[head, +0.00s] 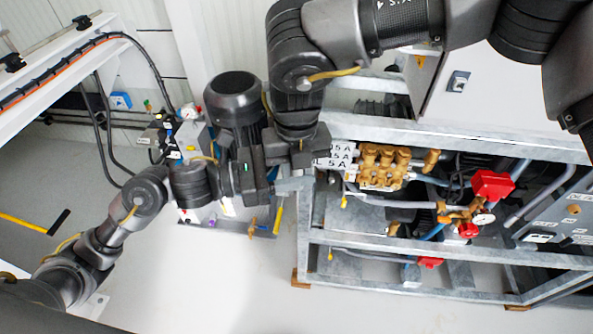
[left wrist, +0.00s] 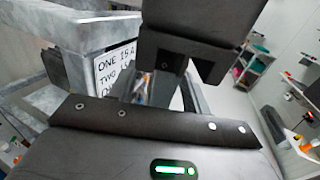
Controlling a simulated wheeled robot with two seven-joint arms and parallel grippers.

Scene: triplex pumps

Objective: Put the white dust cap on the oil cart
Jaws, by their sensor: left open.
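The oil cart (head: 240,224) appears to be the low grey unit left of the pump frame, with a panel of coloured fittings at its back; my left arm covers part of it. I cannot pick out the white dust cap with certainty. My left gripper (head: 283,172) is open, beside the left end of the frame, with its green light showing. Its body fills the bottom of the left wrist view. My right arm comes down from the top to its gripper (head: 299,150), close to the left one; its jaws are not clear.
The galvanized pump frame (head: 380,243) holds a brass pump (head: 384,165) and red-handled valves (head: 492,185). A lettered sign (left wrist: 117,73) hangs near my left gripper. A white beam with cables (head: 65,68) crosses the upper left. Floor (head: 215,285) is clear at the lower middle.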

